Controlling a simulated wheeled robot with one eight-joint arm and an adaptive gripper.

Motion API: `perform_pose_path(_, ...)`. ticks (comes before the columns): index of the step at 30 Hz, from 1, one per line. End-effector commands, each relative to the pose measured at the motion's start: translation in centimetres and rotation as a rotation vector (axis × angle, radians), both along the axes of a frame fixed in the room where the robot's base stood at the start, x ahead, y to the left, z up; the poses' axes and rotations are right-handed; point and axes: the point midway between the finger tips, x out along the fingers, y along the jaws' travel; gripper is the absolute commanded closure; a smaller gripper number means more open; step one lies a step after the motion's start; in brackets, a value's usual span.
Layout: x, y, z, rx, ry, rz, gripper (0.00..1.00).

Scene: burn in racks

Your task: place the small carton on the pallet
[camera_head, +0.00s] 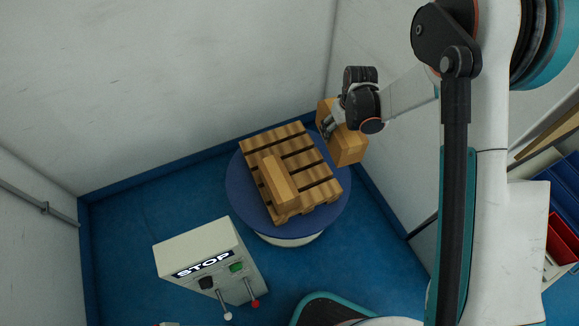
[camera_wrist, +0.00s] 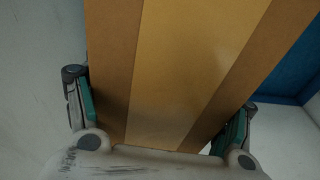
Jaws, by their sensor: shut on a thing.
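The small carton (camera_head: 347,143) is a brown box held in my gripper (camera_head: 330,124), to the right of the pallet in the head view. In the wrist view the carton (camera_wrist: 185,70) fills the space between the two fingers of my gripper (camera_wrist: 160,112), with a lighter tape band along it. The wooden pallet (camera_head: 318,189) lies on a round blue turntable (camera_head: 237,190). Another brown carton (camera_head: 278,182) lies on the pallet's left part. The held carton appears above the turntable's right edge; its exact height is hard to tell.
A grey control box (camera_head: 208,255) with a STOP label and levers stands in front of the turntable at the left. White walls (camera_head: 200,80) close in behind and to the right. Shelves with a red bin (camera_head: 563,238) stand at the far right.

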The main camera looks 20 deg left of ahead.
Motion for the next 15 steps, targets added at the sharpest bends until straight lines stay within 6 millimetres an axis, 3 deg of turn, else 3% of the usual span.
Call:
perform_pose_path(3,-0.8,3.1,-2.7,0.0,0.0,0.068,0.9)
perform_pose_path(6,-1.3,4.5,-3.9,0.0,0.0,0.101,0.9)
perform_pose_path(11,-1.6,5.3,-5.5,0.0,0.0,0.121,0.9)
perform_pose_path(15,-1.7,5.3,-8.1,0.0,0.0,0.122,0.9)
